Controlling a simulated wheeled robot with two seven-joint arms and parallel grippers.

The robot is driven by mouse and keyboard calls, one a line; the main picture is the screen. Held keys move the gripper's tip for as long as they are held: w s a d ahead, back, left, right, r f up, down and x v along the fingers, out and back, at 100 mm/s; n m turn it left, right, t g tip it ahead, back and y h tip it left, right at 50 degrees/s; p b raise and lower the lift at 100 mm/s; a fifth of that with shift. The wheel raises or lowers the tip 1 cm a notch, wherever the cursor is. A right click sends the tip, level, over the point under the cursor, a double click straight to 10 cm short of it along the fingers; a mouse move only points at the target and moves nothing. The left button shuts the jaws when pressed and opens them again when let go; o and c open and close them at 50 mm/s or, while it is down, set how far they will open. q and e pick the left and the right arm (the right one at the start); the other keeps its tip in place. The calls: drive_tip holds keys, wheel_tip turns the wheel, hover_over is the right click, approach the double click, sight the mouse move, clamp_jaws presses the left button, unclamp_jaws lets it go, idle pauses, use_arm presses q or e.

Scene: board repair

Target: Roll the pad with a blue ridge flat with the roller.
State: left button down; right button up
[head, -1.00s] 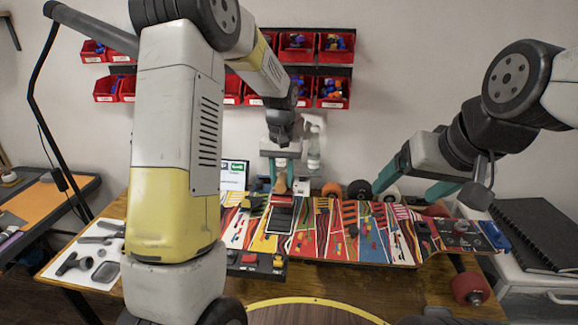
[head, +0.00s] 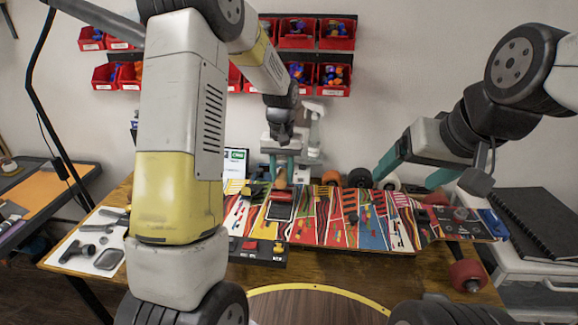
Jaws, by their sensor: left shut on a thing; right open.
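My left gripper (head: 281,166) is shut on the orange-brown handle of the roller (head: 281,180), above the back part of the colourful skateboard deck (head: 340,220). A dark rectangular pad (head: 279,211) lies on the deck just in front of and below the roller. A red part (head: 281,196) shows at the pad's back edge. I cannot make out a blue ridge, nor whether the roller touches the pad. My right gripper (head: 413,172) is open and empty, above the back right of the deck.
A black tray (head: 255,251) with small coloured parts sits in front of the deck. A white mat (head: 85,250) with tools lies at the left. Wheels (head: 359,178) stand behind the deck. A black notebook (head: 545,229) lies on the drawer unit at right.

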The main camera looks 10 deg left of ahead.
use_arm(q)
drive_tip(key=shift+f, duration=0.6)
idle(0.3)
drive_tip(key=shift+s+f, duration=0.1)
drive_tip(key=shift+s, duration=3.05)
drive_tip(key=shift+w+r, duration=0.2)
drive_tip(key=shift+w, duration=3)
drive_tip(key=shift+s, duration=3.2)
drive_tip(key=shift+w+f, duration=0.15)
drive_tip(key=shift+w, duration=0.65)
drive_tip(key=shift+w+f, duration=0.1)
drive_tip(key=shift+w, duration=0.7)
drive_tip(key=shift+w+r, duration=0.1)
drive_tip(key=shift+w, duration=1.35)
drive_tip(key=shift+r, duration=0.1)
